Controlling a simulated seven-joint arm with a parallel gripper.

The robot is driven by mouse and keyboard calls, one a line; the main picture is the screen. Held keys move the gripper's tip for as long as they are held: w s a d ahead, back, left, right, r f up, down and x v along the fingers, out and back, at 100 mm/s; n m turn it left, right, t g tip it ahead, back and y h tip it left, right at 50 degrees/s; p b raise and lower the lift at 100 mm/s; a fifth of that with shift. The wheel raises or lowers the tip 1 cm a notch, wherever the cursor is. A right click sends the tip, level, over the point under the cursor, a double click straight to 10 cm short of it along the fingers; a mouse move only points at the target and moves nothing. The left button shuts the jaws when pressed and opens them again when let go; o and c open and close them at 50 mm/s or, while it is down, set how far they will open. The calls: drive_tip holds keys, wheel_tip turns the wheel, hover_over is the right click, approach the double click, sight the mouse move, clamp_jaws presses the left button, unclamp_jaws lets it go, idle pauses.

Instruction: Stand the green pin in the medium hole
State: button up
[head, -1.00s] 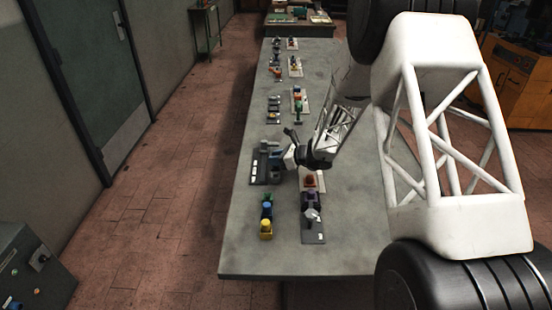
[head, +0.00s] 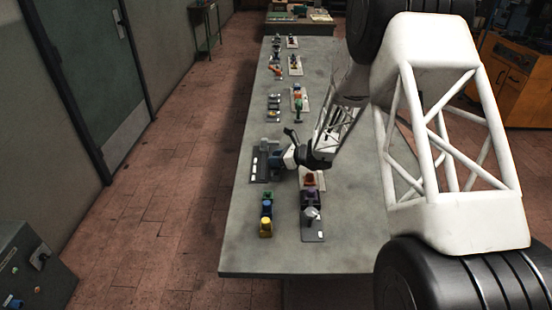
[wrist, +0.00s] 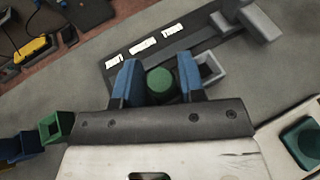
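In the wrist view the green pin (wrist: 160,82) shows as a round green top between the two blue fingers of my gripper (wrist: 157,78). The fingers sit close against its two sides. A dark plate (wrist: 118,77) with three white labels lies beyond; the label text is too small to read surely. A grey square open socket (wrist: 209,67) shows just right of the right finger. Other holes are hidden behind the pin and fingers, so I cannot tell the pin's height over the plate. In the head view my gripper (head: 279,158) is beside the labelled plate (head: 257,178).
A grey block (wrist: 258,22) stands at the plate's right end. A green open box (wrist: 54,126) is at left and a teal piece in a pale tray (wrist: 302,138) at right.

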drive_tip(key=o, duration=0.3)
drive_tip(key=shift+o, duration=0.2)
drive_tip(key=shift+d+r, duration=0.1)
drive_tip(key=shift+v, duration=3.8)
drive_tip(key=shift+s, duration=0.1)
